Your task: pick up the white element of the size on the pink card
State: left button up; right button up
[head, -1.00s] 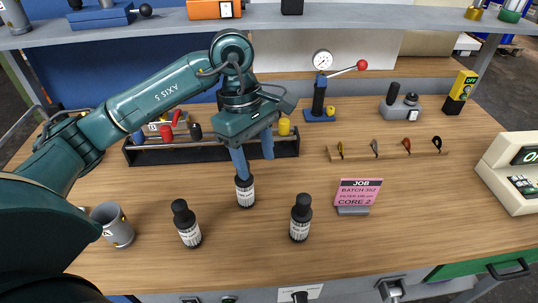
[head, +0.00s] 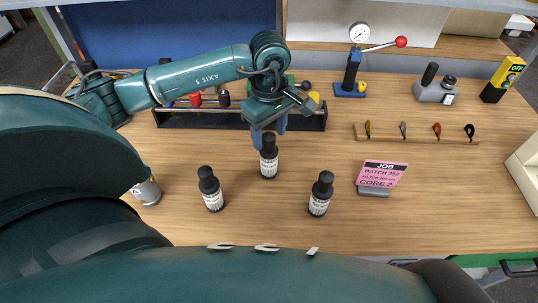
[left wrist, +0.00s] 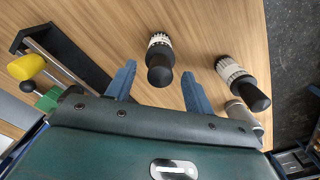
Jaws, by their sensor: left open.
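The pink card (head: 382,174) stands on a small grey base at the right middle of the bench. I read "JOB" and "CORE 2" on it; the smaller lines are unclear. My left gripper (head: 268,136) is open and empty, close behind the middle bottle. In the left wrist view, that bottle's cap (left wrist: 160,76) appears between the open fingertips (left wrist: 157,68); contact cannot be told. My right gripper is not in view.
A black rack (head: 310,122) with coloured knobs lies behind my left gripper. A grey cup (head: 147,190) stands left, partly hidden by my arm. A gauge press (head: 352,78) and a wooden strip with small hooks (head: 418,133) are behind the card. Bench is clear around the card.

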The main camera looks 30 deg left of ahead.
aim_at(269, 156)
pick_arm(q)
jog(key=shift+a+f, duration=0.1)
jog(key=shift+f, duration=1.3)
jog(key=shift+c, duration=0.4)
grip_shut()
